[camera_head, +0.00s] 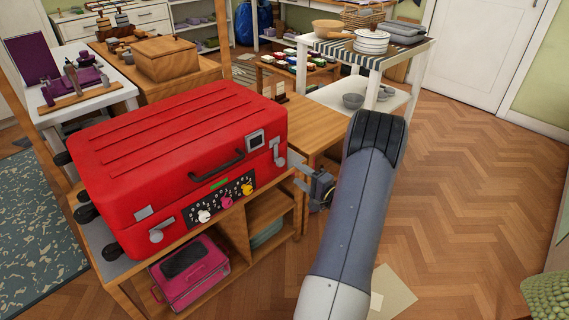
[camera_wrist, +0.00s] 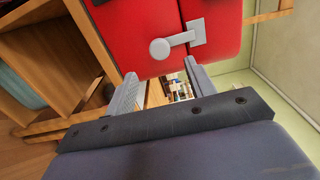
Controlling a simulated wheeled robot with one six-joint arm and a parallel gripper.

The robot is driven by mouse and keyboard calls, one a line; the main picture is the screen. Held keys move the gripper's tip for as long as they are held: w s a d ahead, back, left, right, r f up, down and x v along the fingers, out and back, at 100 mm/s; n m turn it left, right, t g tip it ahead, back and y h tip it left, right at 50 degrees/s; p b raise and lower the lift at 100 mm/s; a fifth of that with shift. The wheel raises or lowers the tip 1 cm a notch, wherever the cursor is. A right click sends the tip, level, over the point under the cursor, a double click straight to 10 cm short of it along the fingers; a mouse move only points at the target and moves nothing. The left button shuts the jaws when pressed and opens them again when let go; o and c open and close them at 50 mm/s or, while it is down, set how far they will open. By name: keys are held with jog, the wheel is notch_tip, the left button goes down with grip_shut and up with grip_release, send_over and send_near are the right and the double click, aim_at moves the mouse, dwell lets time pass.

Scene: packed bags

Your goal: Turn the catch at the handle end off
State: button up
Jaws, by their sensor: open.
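The red suitcase (camera_head: 180,150) lies flat on a wooden bench, its front face towards me. The right-hand catch (camera_head: 280,157) is a grey plate with a lever and round knob. It also shows close up in the wrist view (camera_wrist: 172,45), its lever pointing left there. A second catch (camera_head: 155,235) sits near the left end. A dark handle (camera_head: 217,167) is between them. My gripper (camera_head: 304,177) is just right of the right-hand catch. In the wrist view my gripper (camera_wrist: 160,72) is open and empty, its fingertips short of the catch, not visibly touching it.
Three coloured knobs sit on a dark panel (camera_head: 220,200) on the case front. Dark wheels (camera_head: 83,196) are at its left end. The wooden bench (camera_head: 262,225) holds a pink case (camera_head: 190,272) below.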

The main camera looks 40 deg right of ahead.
aim_at(282, 163)
jog(key=w, duration=0.7)
jog(key=shift+w+a, duration=0.35)
jog(key=shift+w, duration=0.05)
jog(key=shift+c, duration=0.2)
jog(key=c, duration=0.9)
